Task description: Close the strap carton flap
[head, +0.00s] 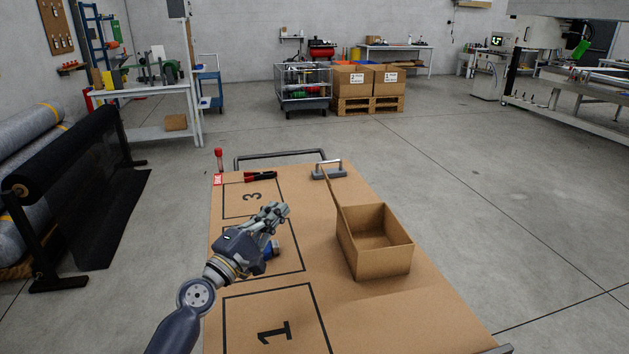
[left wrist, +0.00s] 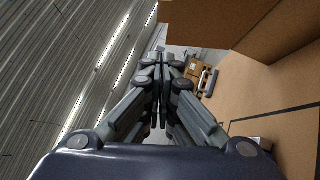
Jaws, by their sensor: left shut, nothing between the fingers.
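The strap carton (head: 384,264) is an open, empty brown box on the right side of the cart top. Its flap (head: 333,193) shows almost edge-on, standing up along the carton's left side. My left gripper (head: 286,210) is shut and empty, left of the carton and apart from the flap in the head view. In the left wrist view its fingertips (left wrist: 161,62) are together, and brown cardboard (left wrist: 225,22) fills the upper right; I cannot tell flap from wall there. My right gripper is not in view.
The cart top (head: 375,318) has outlined, numbered areas. A blue item (head: 275,247) lies partly hidden behind my left gripper. Red-handled pliers (head: 260,176), a red marker (head: 219,160) and a grey metal handle piece (head: 328,170) are at the far edge. Open floor surrounds the cart.

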